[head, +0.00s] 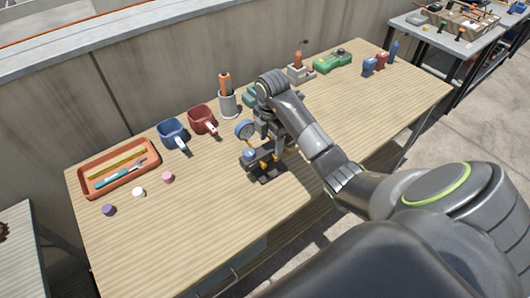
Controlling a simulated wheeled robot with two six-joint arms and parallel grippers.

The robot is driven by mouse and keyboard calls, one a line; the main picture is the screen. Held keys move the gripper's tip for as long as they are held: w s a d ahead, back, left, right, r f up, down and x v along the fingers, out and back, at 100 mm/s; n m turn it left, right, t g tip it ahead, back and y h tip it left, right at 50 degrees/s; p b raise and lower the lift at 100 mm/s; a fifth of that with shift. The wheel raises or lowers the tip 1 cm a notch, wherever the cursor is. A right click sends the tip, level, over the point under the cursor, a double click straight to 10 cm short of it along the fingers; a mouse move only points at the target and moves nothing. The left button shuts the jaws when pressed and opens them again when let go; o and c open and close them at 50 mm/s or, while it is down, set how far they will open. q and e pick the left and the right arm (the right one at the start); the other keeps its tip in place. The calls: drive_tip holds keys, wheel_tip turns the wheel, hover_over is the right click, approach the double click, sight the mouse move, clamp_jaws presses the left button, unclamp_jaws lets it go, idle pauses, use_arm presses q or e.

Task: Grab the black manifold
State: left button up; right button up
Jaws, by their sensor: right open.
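The black manifold (252,160) stands near the middle of the wooden table, with a round blue-rimmed gauge (244,129) at its upper left. Small brass-coloured fittings show on it, and a dark base lies under it. My right arm reaches in from the right, and my right gripper (275,146) points down at the manifold's right side. The gripper is open. The arm and gripper hide part of the manifold, and I cannot tell whether the fingers touch it. My left gripper is not in view.
An orange tray (93,185) with tools, a blue mug (172,134), a red mug (202,120) and a grey holder (229,104) stand along the table's back left. Small caps lie before the tray. A green case (332,62) is at the back right.

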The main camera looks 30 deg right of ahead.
sight(269, 146)
drive_tip(key=f, duration=0.4)
drive_tip(key=shift+s+a, duration=0.1)
drive_tip(key=shift+a, duration=0.3)
drive_tip(key=shift+f, duration=0.45)
clamp_jaws()
drive_tip(key=shift+d+r, duration=0.1)
